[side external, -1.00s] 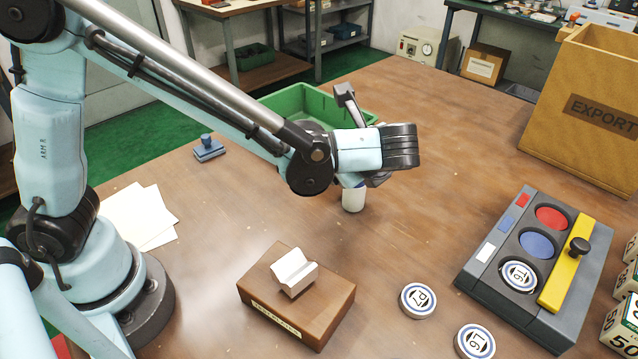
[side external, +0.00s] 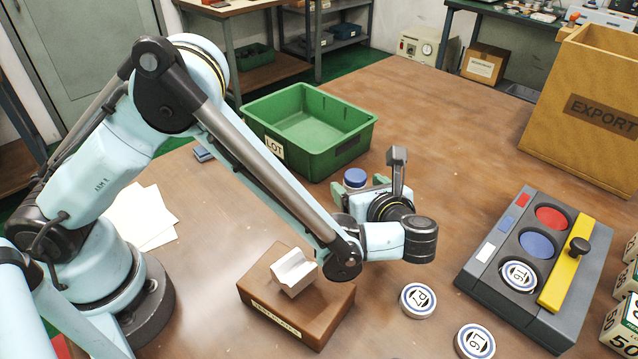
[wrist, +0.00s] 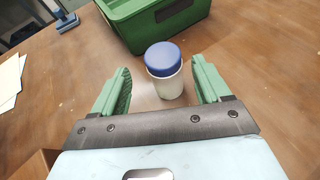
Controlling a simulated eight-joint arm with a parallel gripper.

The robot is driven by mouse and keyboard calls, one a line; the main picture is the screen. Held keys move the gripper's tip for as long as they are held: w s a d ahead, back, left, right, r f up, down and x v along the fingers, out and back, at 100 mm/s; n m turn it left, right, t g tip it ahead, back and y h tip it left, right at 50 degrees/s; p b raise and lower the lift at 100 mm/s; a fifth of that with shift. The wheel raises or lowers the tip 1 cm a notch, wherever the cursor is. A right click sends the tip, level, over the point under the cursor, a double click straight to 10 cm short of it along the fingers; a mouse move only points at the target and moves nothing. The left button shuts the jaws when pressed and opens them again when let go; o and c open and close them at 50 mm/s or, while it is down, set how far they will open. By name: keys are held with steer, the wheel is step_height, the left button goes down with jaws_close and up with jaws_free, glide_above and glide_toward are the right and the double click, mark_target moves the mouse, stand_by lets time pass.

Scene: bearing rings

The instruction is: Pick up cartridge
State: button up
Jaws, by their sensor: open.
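The cartridge (wrist: 165,87) is a white cylinder with a blue cap, standing upright on the brown table. In the side view its blue cap (side external: 355,177) shows just in front of the green bin, with its lower body hidden by my gripper. My gripper (wrist: 160,82) is open, with its two green fingers either side of the near part of the cartridge in the wrist view. Gaps show between the cartridge and both fingers. In the side view the gripper (side external: 360,190) is low and points toward the cartridge.
A green bin (side external: 262,147) marked LOT stands just behind the cartridge. A brown block with a white cradle (side external: 293,272) is in front. Round discs (side external: 418,300) and a grey tray (side external: 482,248) with a yellow slider lie right. A blue stamp (wrist: 66,20) and papers (side external: 140,215) lie left.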

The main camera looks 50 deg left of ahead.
steer(key=shift+w+x, duration=0.25)
steer(key=shift+x, duration=2.55)
steer(key=shift+d, duration=0.15)
steer(key=c, duration=1.1)
